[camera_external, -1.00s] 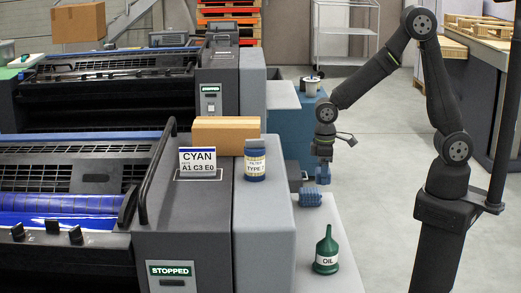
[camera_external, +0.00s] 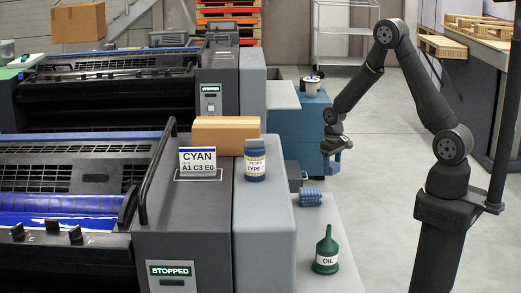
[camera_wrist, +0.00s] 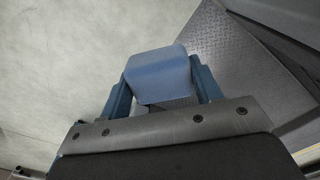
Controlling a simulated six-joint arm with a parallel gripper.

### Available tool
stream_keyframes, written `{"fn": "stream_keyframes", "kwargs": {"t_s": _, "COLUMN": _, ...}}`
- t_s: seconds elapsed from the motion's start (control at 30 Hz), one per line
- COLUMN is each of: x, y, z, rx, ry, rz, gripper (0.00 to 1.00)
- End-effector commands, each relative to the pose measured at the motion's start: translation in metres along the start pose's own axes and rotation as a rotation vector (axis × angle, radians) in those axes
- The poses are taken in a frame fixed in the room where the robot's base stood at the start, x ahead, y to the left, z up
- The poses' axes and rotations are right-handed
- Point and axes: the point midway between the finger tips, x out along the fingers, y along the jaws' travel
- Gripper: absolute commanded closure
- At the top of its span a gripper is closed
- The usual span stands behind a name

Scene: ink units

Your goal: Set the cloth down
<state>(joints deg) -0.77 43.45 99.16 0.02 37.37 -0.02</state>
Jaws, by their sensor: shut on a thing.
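The cloth (camera_wrist: 158,72) is a smooth, light-blue folded block in the wrist view. My gripper (camera_wrist: 160,90) is shut on it, with a blue finger on each side.
A ridged blue item (camera_external: 310,197) and a green OIL bottle (camera_external: 327,250) stand on the light-grey ledge (camera_external: 335,222). A blue cabinet (camera_external: 303,135) carries a pot (camera_external: 312,87). The wrist view shows a patterned metal plate (camera_wrist: 215,55) and bare floor (camera_wrist: 60,60).

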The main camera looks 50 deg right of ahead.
Motion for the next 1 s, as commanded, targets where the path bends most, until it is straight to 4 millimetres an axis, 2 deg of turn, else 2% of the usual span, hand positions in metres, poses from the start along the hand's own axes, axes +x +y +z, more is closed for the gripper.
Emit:
{"fn": "stream_keyframes", "kwargs": {"t_s": 0.13, "x": 0.0025, "y": 0.0074, "z": -0.0008, "rx": 0.015, "ry": 0.000, "rz": 0.000, "gripper": 0.63}}
{"fn": "stream_keyframes", "kwargs": {"t_s": 0.87, "x": 0.0022, "y": 0.0066, "z": -0.0007, "rx": 0.014, "ry": 0.000, "rz": 0.000, "gripper": 0.63}}
{"fn": "stream_keyframes", "kwargs": {"t_s": 1.0, "x": -0.0068, "y": 0.0066, "z": -0.0013, "rx": 0.014, "ry": 0.002, "rz": 0.000, "gripper": 0.63}}
